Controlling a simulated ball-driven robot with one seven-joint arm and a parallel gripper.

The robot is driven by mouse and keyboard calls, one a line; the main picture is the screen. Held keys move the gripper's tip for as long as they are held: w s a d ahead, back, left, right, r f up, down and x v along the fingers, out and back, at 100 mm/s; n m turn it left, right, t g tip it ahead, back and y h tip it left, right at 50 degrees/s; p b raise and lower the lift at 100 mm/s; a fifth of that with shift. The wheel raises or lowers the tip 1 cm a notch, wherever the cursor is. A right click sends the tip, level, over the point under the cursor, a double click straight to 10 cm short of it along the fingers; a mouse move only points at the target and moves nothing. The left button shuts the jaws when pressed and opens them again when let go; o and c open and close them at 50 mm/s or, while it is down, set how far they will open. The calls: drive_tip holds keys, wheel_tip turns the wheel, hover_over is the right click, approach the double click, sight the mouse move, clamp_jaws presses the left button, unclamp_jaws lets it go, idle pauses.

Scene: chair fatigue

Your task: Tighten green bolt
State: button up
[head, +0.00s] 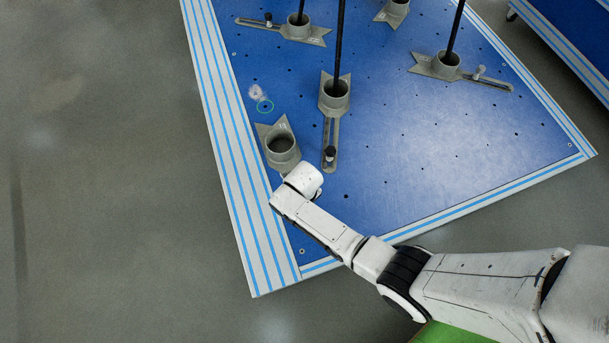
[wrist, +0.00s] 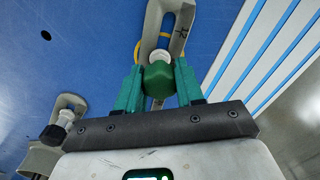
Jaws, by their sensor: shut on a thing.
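The green bolt (wrist: 158,80) is a green block-like head below a pale round collar, in the middle of the wrist view. My gripper (wrist: 158,85) has its two green fingers on either side of the bolt head and is shut on it. The bolt stands at the slot of a grey bracket (wrist: 154,20). In the head view, this bracket with its round cup (head: 281,145) lies near the left edge of the blue board (head: 400,150). There my own wrist hides the bolt and the fingertips.
Several other grey brackets with cups, such as a middle one (head: 334,97), stand on the board; black poles rise from some cups. Grey floor lies left.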

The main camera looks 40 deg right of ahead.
drive_tip(key=shift+m, duration=0.4)
drive_tip(key=m, duration=0.4)
drive_tip(key=shift+p, duration=0.3)
drive_tip(key=o, duration=1.1)
drive_tip(key=shift+c, duration=0.2)
drive_tip(key=shift+n+p, duration=0.3)
drive_tip(key=shift+n, duration=1.7)
